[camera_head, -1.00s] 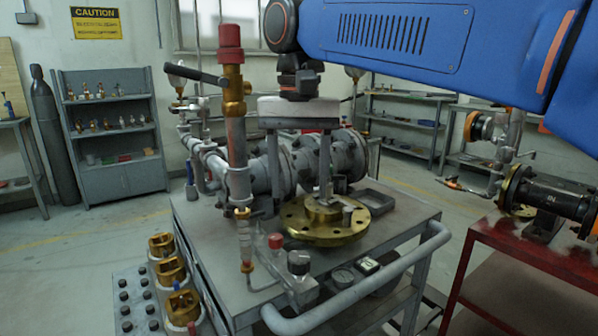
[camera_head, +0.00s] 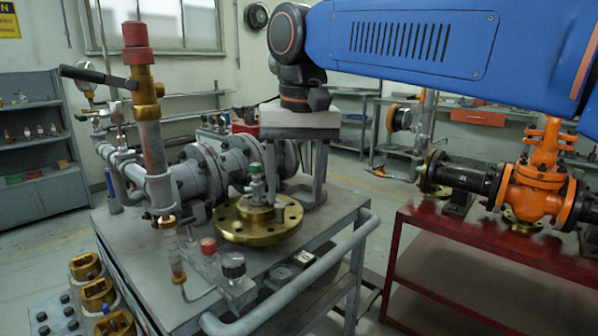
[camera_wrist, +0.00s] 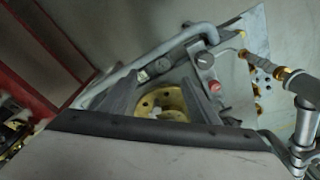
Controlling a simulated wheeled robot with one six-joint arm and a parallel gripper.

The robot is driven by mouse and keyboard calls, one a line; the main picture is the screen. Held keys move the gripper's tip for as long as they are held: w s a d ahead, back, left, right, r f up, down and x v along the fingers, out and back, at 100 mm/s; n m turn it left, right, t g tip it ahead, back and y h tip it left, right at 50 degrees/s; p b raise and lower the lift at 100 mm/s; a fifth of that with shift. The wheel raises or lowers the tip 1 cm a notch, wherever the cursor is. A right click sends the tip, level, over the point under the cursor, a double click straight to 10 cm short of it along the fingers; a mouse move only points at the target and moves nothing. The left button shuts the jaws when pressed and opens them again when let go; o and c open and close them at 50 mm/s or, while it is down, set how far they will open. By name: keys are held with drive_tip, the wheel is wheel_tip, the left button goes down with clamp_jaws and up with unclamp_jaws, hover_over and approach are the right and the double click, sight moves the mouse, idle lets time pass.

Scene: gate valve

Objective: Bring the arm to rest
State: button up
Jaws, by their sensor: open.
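My gripper (camera_head: 297,192) hangs down from my blue arm, its two grey fingers apart and nothing seen between them in the head view. It is over the grey cart, just right of the brass flange (camera_head: 258,222). A small greenish valve stem (camera_head: 256,183) stands on the flange, close to the left finger in the picture. In the wrist view my gripper's fingers (camera_wrist: 165,97) are spread, with the brass flange (camera_wrist: 163,102) showing beyond them. The wide gripper body hides the lower part of that view.
The grey cart (camera_head: 150,262) carries flanged pipework (camera_head: 205,175) and an upright pipe with a red cap (camera_head: 137,35). A curved rail (camera_head: 300,285) runs along its front right. A red bench (camera_head: 455,235) with an orange valve (camera_head: 535,185) stands to the right. Floor shows between them.

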drive_tip(key=s+d+f+t, duration=0.1)
drive_tip(key=d+f, duration=0.4)
drive_tip(key=d, duration=0.6)
drive_tip(key=s+d+f+m+t, duration=0.1)
drive_tip(key=s+d+f, duration=0.5)
drive_tip(key=d+f, duration=0.4)
drive_tip(key=s+d+f+m+t, duration=0.1)
drive_tip(key=s+d+f+t, duration=0.1)
drive_tip(key=s+d+f, duration=0.5)
drive_tip(key=d+f, duration=0.3)
drive_tip(key=f, duration=0.1)
drive_tip(key=shift+d+h, duration=0.15)
drive_tip(key=shift+h, duration=0.15)
